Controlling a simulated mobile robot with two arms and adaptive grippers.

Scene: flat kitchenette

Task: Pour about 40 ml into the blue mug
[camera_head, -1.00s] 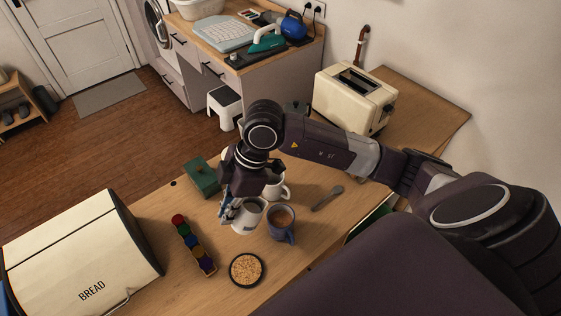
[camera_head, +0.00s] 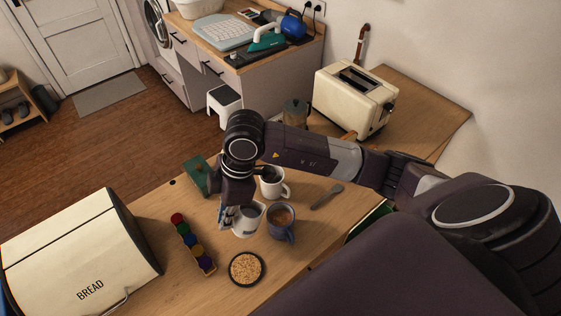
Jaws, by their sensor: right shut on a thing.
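The blue mug (camera_head: 281,225) stands upright on the wooden table with brown liquid in it, its handle toward the front right. My right gripper (camera_head: 229,216) is shut on a white pitcher (camera_head: 246,221), just left of the blue mug. The pitcher looks roughly upright. I cannot tell whether it touches the table, and no stream shows from it. The gripper's fingers are partly hidden by its wrist. My left gripper is not in view.
A white mug (camera_head: 272,181) stands behind the blue mug, and a spoon (camera_head: 327,197) lies to the right. A round dark-rimmed coaster (camera_head: 246,268) lies in front. Colored pods (camera_head: 192,243), a green box (camera_head: 199,175), a bread box (camera_head: 80,255), a metal pot (camera_head: 296,112) and a toaster (camera_head: 353,98) stand around.

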